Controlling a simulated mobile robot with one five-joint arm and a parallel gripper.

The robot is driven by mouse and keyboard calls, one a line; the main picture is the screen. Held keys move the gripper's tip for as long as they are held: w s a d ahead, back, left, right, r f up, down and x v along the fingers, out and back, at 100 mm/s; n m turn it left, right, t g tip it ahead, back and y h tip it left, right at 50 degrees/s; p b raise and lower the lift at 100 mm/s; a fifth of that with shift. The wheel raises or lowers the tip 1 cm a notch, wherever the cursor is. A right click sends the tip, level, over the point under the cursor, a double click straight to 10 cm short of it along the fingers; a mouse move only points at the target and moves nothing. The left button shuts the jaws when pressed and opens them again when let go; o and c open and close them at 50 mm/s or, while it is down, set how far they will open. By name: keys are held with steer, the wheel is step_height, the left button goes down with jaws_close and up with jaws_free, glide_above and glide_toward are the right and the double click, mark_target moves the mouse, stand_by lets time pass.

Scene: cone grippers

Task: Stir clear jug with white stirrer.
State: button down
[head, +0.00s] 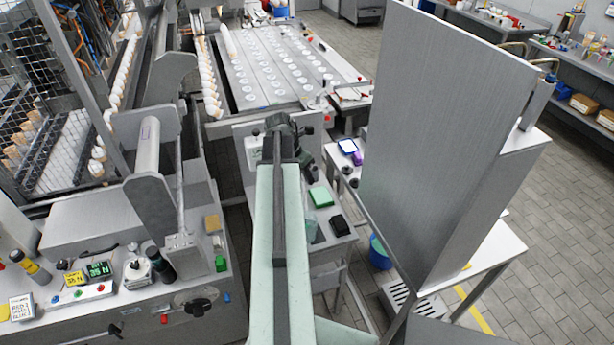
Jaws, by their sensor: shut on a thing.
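My arm reaches away from me up the middle of the head view. My dark gripper (304,160) is at its far end, above the small grey table. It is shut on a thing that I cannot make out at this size. A see-through, greenish vessel, likely the clear jug (314,229), stands on the table just right of my arm, nearer to me than the gripper. My arm hides its left part. I cannot clearly make out the white stirrer.
A green box (321,197) and a black box (339,225) stand close to the jug. A tall grey panel (440,130) rises to the right. A machine bench (130,285) with a control box fills the left. A blue bucket (380,255) stands on the floor.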

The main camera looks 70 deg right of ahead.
step_height(320, 180, down, 15)
steer(key=b, duration=1.4)
steer(key=shift+s+a, duration=0.15)
steer(key=shift+s, duration=0.05)
steer(key=shift+w+r, duration=0.1)
steer(key=shift+r, duration=0.05)
